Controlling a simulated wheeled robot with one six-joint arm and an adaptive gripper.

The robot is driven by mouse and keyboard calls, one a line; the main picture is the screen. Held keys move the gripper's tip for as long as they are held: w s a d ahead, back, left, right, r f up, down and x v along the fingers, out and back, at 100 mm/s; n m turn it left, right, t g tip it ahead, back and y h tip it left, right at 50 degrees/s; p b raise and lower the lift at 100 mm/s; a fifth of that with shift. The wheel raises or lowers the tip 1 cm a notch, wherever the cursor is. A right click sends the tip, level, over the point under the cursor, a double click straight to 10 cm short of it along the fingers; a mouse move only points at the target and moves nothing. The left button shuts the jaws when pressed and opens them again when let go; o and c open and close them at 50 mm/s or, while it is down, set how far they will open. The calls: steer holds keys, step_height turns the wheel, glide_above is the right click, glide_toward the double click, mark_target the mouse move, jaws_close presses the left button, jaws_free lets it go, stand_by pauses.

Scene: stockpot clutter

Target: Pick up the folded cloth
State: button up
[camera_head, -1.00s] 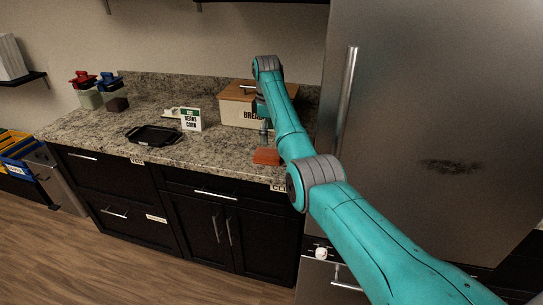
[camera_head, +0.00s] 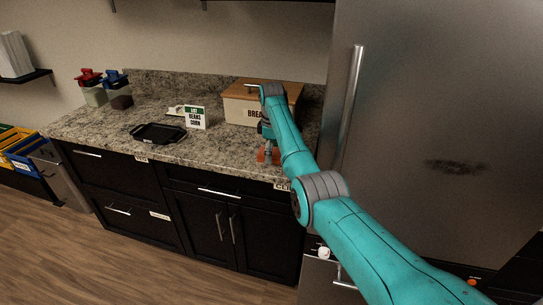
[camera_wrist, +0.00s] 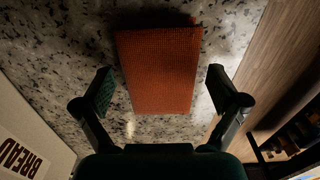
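The folded cloth (camera_wrist: 160,70) is orange-red with a waffle texture and lies flat on the speckled counter in the wrist view. In the head view the cloth (camera_head: 261,155) shows near the counter's front edge, partly hidden by my gripper (camera_head: 268,152). In the wrist view my gripper (camera_wrist: 160,90) is open, with one finger on each side of the cloth and a gap to each edge. The gripper points down over the cloth; how high it is above the counter is hard to tell.
A bread box (camera_head: 237,105) with a wooden lid stands behind the gripper. A black tray (camera_head: 158,133), a small sign (camera_head: 195,117) and lidded containers (camera_head: 118,95) stand to the left. The tall steel fridge (camera_head: 430,130) is close on the right. The counter (camera_head: 225,160) is clear left of the cloth.

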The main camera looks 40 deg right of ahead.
steer(key=c, duration=1.1)
step_height(320, 180, up, 10)
steer(key=shift+r, duration=0.1)
